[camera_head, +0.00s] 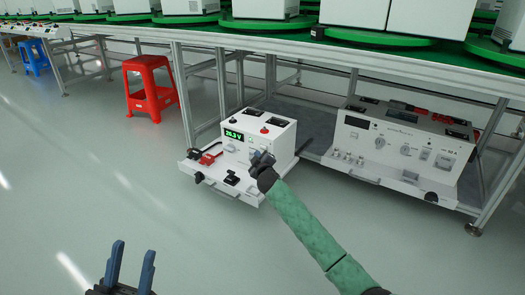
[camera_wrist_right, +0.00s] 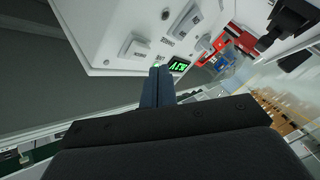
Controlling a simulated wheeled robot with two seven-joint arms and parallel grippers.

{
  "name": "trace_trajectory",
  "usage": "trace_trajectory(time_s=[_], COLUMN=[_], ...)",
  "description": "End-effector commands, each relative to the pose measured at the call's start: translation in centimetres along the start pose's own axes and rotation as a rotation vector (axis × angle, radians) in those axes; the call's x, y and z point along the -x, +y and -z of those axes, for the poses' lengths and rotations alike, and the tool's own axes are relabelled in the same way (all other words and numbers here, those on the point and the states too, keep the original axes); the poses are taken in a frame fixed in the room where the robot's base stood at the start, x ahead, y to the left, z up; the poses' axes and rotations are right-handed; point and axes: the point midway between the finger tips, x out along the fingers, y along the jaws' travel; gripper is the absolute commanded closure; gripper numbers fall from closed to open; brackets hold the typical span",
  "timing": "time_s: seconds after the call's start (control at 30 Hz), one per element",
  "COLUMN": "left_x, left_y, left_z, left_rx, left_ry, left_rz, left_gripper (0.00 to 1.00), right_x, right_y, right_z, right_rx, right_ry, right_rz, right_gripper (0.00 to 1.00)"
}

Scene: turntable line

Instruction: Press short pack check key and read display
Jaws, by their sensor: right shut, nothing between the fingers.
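My right gripper (camera_head: 262,158) is at the box's front face, right of the display. In the right wrist view its shut, empty fingers (camera_wrist_right: 158,74) point at the panel, overlapping part of the lit display (camera_wrist_right: 179,66). Contact cannot be told. My left gripper (camera_head: 132,265) is open and empty, low at left.
A larger white instrument (camera_head: 395,150) with knobs stands to the right under the bench. Red and black clips (camera_head: 208,157) lie on the box's shelf (camera_head: 225,185). A red stool (camera_head: 150,88) stands behind left. The floor at left is clear.

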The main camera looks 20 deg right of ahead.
Motion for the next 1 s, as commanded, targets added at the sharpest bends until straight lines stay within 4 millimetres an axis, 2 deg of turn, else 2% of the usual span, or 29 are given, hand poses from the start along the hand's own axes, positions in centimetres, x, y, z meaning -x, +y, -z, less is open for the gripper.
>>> trace_trajectory(time_s=[0.2, 1.0], left_x=[0.50, 0.32], left_y=[0.44, 0.36], left_z=[0.25, 0.26], left_rx=[0.016, 0.012], left_ry=[-0.002, 0.004], left_rz=[0.032, 0.028], left_gripper=[0.63, 0.63], right_x=[-0.63, -0.66], right_y=[0.45, 0.48], right_z=[-0.51, -0.55], right_rx=[0.000, 0.000], right_ry=[-0.001, -0.001], right_rz=[0.000, 0.000], right_gripper=[1.00, 1.00])
